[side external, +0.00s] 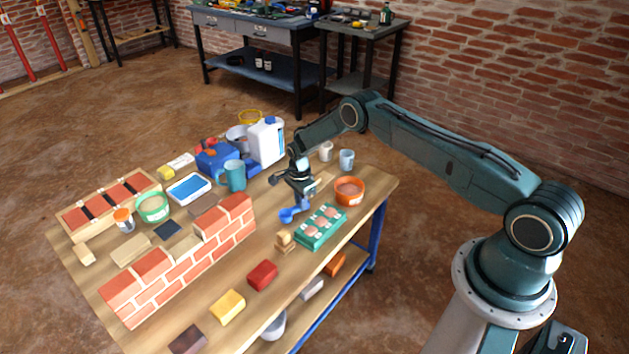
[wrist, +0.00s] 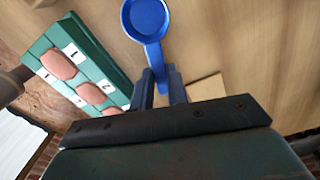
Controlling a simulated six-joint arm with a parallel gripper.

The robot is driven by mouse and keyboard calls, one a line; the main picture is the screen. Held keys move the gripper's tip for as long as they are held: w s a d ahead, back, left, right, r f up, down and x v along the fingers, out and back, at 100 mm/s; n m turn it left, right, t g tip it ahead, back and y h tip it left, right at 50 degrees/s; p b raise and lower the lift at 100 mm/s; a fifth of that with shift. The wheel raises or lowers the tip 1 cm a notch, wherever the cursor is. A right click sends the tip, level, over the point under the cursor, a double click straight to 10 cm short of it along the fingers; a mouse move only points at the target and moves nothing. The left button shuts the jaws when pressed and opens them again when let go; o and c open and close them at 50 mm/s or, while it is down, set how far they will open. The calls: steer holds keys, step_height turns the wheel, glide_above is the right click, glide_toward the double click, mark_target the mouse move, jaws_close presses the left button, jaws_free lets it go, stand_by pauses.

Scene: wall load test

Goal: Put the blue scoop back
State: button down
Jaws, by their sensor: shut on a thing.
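The blue scoop (side external: 293,213) has a round bowl and a short handle. My gripper (side external: 303,192) is shut on its handle, above the table between the brick wall and the green tray. In the wrist view the scoop (wrist: 147,18) points away from my gripper (wrist: 160,80), its bowl open to the camera and looking empty. Whether the bowl touches the table I cannot tell.
A green numbered tray (side external: 321,228) with several pinkish lumps lies close to the scoop. An orange tub (side external: 349,191) stands behind it. A white jug (side external: 266,141) stands at the back.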

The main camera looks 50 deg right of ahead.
steer(key=shift+f, duration=0.3)
stand_by(0.4)
steer(key=c, duration=0.9)
jaws_free()
steer(key=shift+r, duration=0.2)
steer(key=shift+r, duration=3.3)
